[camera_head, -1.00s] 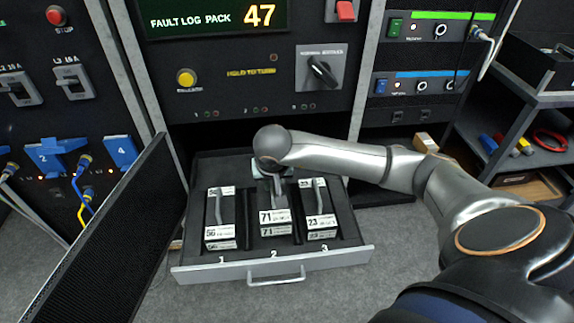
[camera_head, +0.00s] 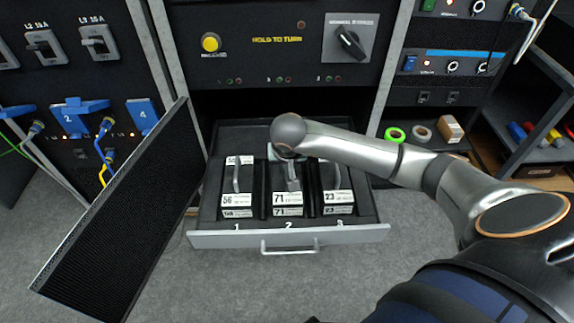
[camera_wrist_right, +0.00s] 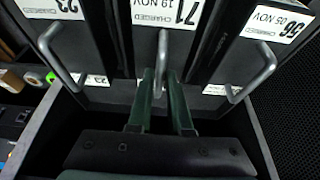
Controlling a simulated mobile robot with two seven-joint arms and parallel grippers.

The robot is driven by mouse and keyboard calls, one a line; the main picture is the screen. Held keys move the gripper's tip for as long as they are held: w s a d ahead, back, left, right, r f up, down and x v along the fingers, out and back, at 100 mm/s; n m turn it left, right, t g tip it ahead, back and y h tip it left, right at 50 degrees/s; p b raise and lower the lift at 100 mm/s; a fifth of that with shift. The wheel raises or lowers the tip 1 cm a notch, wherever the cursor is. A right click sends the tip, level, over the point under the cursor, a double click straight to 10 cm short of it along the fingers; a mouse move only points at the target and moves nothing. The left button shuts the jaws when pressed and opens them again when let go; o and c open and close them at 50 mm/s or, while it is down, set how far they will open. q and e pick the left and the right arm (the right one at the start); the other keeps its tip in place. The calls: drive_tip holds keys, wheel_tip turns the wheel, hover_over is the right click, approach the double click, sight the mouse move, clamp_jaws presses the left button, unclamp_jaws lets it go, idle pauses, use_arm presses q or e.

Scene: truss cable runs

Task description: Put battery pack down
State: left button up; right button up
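Battery pack 71 (camera_head: 288,200) stands in slot 2 of the open drawer (camera_head: 345,237), its label level with its neighbours. Its handle rises between the fingers of my right gripper (camera_head: 292,180). In the right wrist view, the two green fingers (camera_wrist_right: 162,92) sit close on both sides of this handle (camera_wrist_right: 162,50), so the gripper looks shut on it. Pack 56 (camera_head: 236,201) is in slot 1 and pack 23 (camera_head: 336,197) is in slot 3. The base of pack 71 is hidden in the drawer. My left gripper is not in view.
A black mesh panel (camera_head: 115,215) stands swung out left of the drawer. The cabinet face with a yellow button (camera_head: 211,42) and a rotary switch (camera_head: 350,42) is above. Tape rolls (camera_head: 421,132) and a small box (camera_head: 450,129) lie to the right.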

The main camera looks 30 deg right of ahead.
drive_tip(key=o, duration=0.4)
drive_tip(key=shift+r, duration=0.1)
